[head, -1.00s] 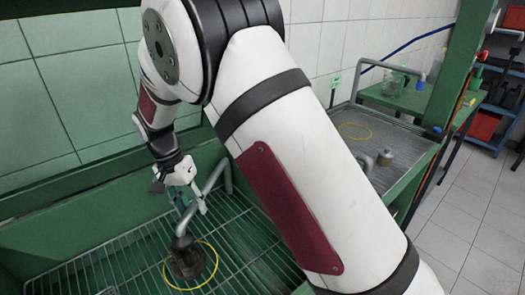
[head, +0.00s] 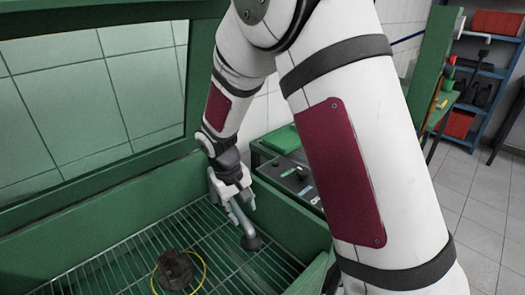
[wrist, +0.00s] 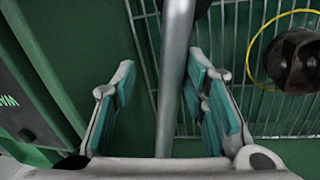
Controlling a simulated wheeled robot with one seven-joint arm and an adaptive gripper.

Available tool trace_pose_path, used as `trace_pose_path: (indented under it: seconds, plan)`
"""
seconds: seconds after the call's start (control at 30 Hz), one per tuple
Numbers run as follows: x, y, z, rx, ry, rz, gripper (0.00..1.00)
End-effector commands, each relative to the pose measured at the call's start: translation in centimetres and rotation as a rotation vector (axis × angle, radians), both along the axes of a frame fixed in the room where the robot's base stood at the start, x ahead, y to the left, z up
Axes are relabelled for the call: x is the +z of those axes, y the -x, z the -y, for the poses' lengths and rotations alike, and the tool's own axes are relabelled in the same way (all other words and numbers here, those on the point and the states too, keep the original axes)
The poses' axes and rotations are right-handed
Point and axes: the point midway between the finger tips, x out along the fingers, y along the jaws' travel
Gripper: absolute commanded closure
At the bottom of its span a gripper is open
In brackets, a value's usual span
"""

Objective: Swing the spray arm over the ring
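The spray arm (head: 237,217) is a grey bent pipe with a dark nozzle (head: 252,242) at its lower end. The yellow ring (head: 204,272) lies on the wire grate, around a dark part (head: 174,270). The nozzle hangs to the right of the ring, not above it. My gripper (head: 240,195) is at the pipe's upper part. In the wrist view the pipe (wrist: 174,80) runs between the open teal-padded fingers of my gripper (wrist: 165,95), with a gap on the left and close to the right pad. The ring (wrist: 250,55) and the dark part show at the right there.
The grate (head: 110,265) lies in a green basin with raised walls. A green panel and tiled wall stand behind. A dark-topped unit (head: 290,180) is just right of the basin. Blue shelves (head: 485,60) are far right. My arm hides much of the right side.

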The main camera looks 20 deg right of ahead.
Motion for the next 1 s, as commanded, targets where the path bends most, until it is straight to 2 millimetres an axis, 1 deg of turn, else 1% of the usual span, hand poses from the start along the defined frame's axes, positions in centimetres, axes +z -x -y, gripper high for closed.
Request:
trace_pose_path:
  seconds: [0.03,0.1,0.23,0.27,0.3,0.33,1.0]
  plan:
    - [0.1,-0.1,1.1,0.029,-0.001,0.001,0.6]
    - [0.1,-0.5,2.3,0.084,0.0,0.001,0.6]
    - [0.1,-1.2,4.6,0.183,0.0,0.001,0.6]
    - [0.3,-1.4,4.8,0.202,-0.001,0.004,0.6]
    - [1.3,-1.3,4.2,0.202,0.0,0.006,0.6]
    - [1.9,-1.3,4.1,0.201,-0.001,0.007,0.6]
    - [13.7,-0.3,1.9,0.198,0.0,0.006,0.6]
